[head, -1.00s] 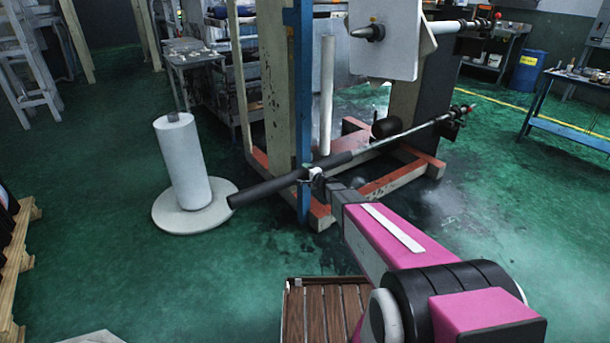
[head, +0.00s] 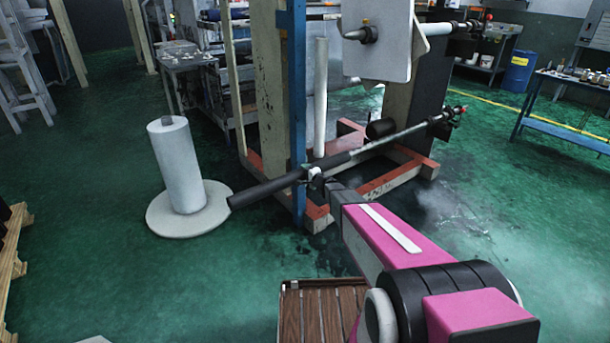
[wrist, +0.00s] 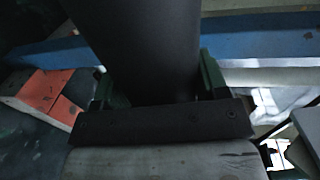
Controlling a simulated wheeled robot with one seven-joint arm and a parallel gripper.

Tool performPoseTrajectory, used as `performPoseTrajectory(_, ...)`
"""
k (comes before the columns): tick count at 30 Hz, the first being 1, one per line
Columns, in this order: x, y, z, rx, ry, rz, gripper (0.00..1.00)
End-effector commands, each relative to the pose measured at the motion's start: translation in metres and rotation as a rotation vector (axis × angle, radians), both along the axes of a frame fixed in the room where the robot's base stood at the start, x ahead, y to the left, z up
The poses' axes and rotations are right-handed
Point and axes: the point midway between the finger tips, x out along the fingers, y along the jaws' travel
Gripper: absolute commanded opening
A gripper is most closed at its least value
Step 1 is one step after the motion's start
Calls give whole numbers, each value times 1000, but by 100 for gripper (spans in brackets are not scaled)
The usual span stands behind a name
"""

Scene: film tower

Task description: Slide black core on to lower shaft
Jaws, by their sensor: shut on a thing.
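The black core (head: 262,190) is a long dark tube, tilted up toward the right. My gripper (head: 315,174) is shut around it near its middle, in front of the blue post. The lower shaft (head: 412,131) is a thin pale bar running from the stand's right side down toward the core. The core's right end lies in line with the shaft and appears to be over its free end; the exact overlap is hard to tell. In the wrist view the core (wrist: 145,45) fills the space between the two green-edged fingers (wrist: 155,85).
A blue post (head: 298,90) stands right behind the core. A white roll (head: 182,165) stands on a round white base (head: 190,222) at left. The upper shaft carries a white plate (head: 385,60). Orange-topped stand feet (head: 385,182) lie below the shaft. Open green floor is at left.

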Motion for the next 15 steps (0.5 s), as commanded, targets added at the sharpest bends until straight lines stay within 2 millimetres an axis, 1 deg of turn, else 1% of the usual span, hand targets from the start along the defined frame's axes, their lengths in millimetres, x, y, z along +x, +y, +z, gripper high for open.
performPoseTrajectory(5,2,-2,1,3,-1,0,8)
performPoseTrajectory(15,21,-29,0,3,-1,-2,8)
